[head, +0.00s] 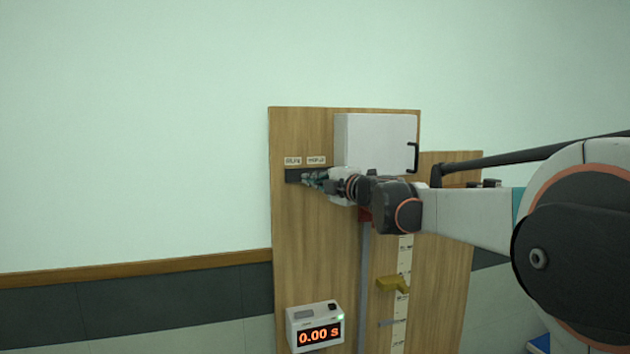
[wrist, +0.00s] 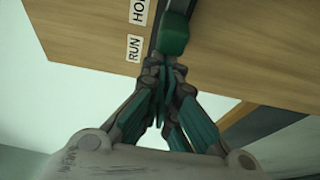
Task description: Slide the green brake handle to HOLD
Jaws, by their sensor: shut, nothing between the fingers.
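The green brake handle (wrist: 174,36) stands out from a dark slot in the wooden panel, in the wrist view. It appears beside the gap between the RUN label (wrist: 134,48) and the partly cut-off HOLD label (wrist: 138,12). My gripper (wrist: 163,72) is shut and empty. Its fingertips are at the handle's near end, on the RUN side; whether they touch it I cannot tell. In the head view my gripper (head: 308,180) is in front of the dark slot plate (head: 291,176), below two small labels, and the handle is not clearly distinguishable there.
A white box (head: 375,142) with a black handle (head: 413,158) is mounted right of the slot, close above my arm. Below are a yellow bracket (head: 392,284) by a scale strip and a timer (head: 315,328) reading 0.00 s. The wall left of the panel is clear.

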